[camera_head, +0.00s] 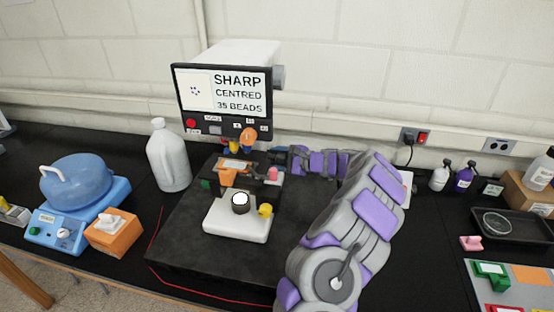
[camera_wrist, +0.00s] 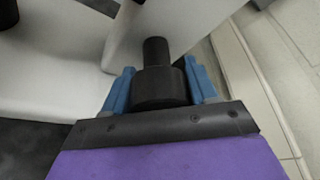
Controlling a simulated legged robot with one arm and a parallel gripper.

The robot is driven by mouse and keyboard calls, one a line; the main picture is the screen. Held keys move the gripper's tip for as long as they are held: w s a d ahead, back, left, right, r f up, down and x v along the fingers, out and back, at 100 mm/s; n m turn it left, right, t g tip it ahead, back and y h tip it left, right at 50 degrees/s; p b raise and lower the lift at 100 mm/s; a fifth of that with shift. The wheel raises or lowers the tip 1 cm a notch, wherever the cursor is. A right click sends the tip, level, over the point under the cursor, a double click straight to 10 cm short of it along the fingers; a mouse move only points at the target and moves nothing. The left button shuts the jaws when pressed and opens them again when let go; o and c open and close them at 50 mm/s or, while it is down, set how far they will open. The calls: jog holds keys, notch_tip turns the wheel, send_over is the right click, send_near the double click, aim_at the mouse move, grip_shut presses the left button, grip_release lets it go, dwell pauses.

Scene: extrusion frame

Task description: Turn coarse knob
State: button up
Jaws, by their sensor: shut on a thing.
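A microscope-like instrument (camera_head: 237,222) with a white base stands on a dark mat in the head view. Its screen (camera_head: 224,92) reads "SHARP, CENTRED, 35 BEADS". In the wrist view, my gripper (camera_wrist: 160,82) has its two blue fingers on either side of a stepped black knob (camera_wrist: 160,88), and it is shut on this knob. The knob sticks out from a white body (camera_wrist: 190,20). In the head view my gripper (camera_head: 282,157) is at the right side of the instrument, and the gripped knob cannot be made out there.
A yellow knob (camera_head: 265,209) and a pink part (camera_head: 273,172) sit on the instrument's right side, near my arm. A white jug (camera_head: 168,158) and a blue-lidded device (camera_head: 78,190) stand left. Bottles (camera_head: 464,177) and a black tray (camera_head: 500,226) are at the right.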

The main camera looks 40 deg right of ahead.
jog(key=c, duration=0.3)
jog(key=shift+b, duration=0.3)
jog(key=shift+f+n+b, duration=0.1)
jog(key=shift+n+b, duration=0.2)
jog(key=o, duration=1)
jog(key=shift+c, duration=0.2)
jog(key=p+v, duration=0.3)
jog(key=v, duration=1.4)
jog(key=shift+s, duration=0.25)
